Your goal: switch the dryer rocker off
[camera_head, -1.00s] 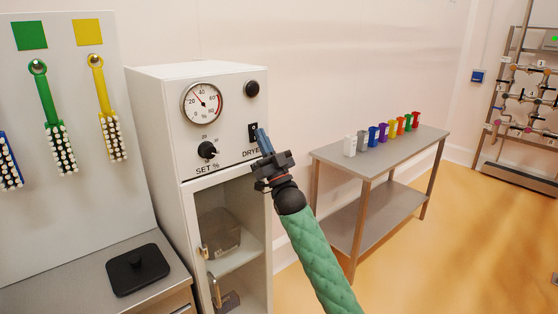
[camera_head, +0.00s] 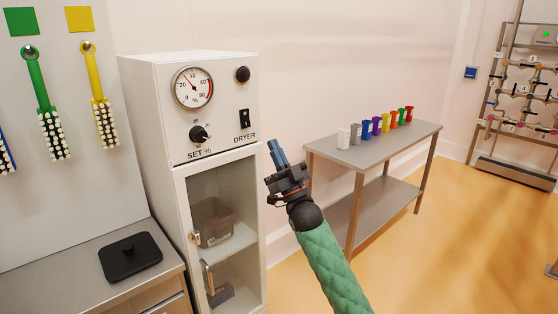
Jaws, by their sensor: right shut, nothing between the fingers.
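The dryer rocker (camera_head: 244,119) is a small black switch on the upper front panel of the white cabinet (camera_head: 187,68), just above the word DRYER. It is fully in sight; its tilt is too small to tell for sure. My right gripper (camera_head: 276,152) is shut and empty, its blue-grey fingers pointing up. In the picture it is to the right of and below the rocker, past the cabinet's right edge, and apart from the switch. My left gripper is out of view.
A dial gauge (camera_head: 194,87), a SET % knob (camera_head: 198,134) and a round black knob (camera_head: 242,75) share the panel. Below is a glass door (camera_head: 216,170) with a container inside. A side table (camera_head: 390,154) with coloured cups stands right. Brushes hang left.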

